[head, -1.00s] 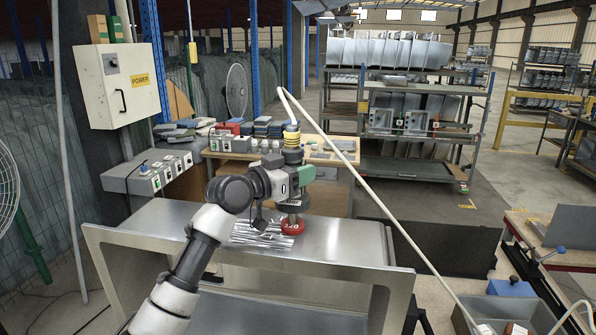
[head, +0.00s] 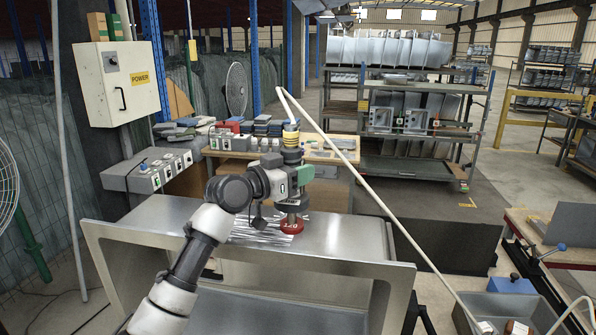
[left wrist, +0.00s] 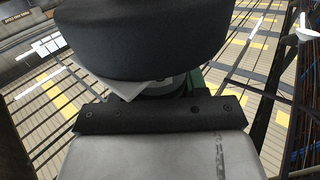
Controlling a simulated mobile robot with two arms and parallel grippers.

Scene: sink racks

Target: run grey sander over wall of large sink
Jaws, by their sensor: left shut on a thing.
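The large sink (head: 345,232) is a bare steel tub in the head view, with a broad flat wall on top and a raised rim at the front. My left gripper (head: 294,180) is above this wall, shut on the grey sander (head: 291,207). The sander is upright, with its red disc low against the wall; whether it fully touches is hard to tell. Bright streaks (head: 258,233) mark the wall left of the disc. In the left wrist view a black rounded part and a dark plate fill the middle; the fingertips are hidden. My right gripper is not in view.
A pale hose (head: 400,232) slants across the scene to a grey bin (head: 520,314) at the lower right. A control box (head: 148,170) stands left behind the sink. A workbench (head: 330,155) with blocks is behind it. The steel right of the disc is clear.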

